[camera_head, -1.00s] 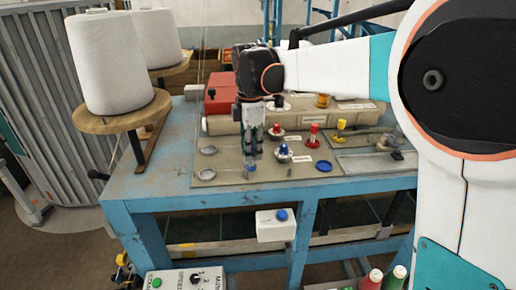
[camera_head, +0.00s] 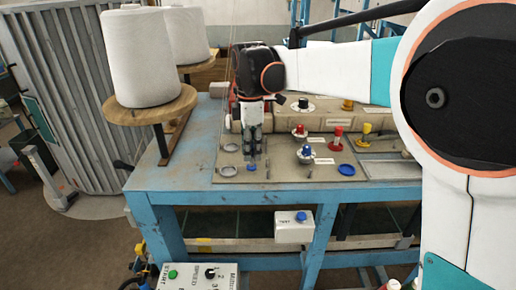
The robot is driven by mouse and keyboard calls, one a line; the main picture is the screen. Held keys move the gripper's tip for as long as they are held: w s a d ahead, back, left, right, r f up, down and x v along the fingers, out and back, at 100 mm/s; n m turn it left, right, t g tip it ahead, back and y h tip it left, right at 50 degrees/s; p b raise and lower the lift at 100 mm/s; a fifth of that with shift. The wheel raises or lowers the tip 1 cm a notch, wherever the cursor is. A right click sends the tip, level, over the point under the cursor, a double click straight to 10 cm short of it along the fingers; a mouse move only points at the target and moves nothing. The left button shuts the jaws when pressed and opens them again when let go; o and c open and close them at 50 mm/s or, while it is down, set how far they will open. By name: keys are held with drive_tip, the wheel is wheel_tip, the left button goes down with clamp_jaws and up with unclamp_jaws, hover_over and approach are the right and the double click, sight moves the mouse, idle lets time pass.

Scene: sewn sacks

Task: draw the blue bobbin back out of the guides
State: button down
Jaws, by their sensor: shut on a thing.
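My gripper (camera_head: 252,150) points down over the left part of the work plate on the bench. It is shut on a small blue thing, which shows just below the fingertips and looks like the blue bobbin (camera_head: 251,167). The fingers hide most of it, and whether it touches the plate cannot be told. The guides cannot be made out clearly; two round metal rings (camera_head: 229,170) lie on the plate left of the gripper.
Right of the gripper stand a blue-topped post (camera_head: 306,153), a red one (camera_head: 337,139) and a yellow one (camera_head: 365,132). A flat blue disc (camera_head: 346,170) lies near the front edge. White yarn cones (camera_head: 145,60) stand on wooden discs at the left.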

drive_tip(key=shift+a, duration=3.5)
drive_tip(key=shift+f+b, duration=0.5)
drive_tip(key=shift+f, duration=0.05)
drive_tip(key=c, duration=1.4)
unclamp_jaws()
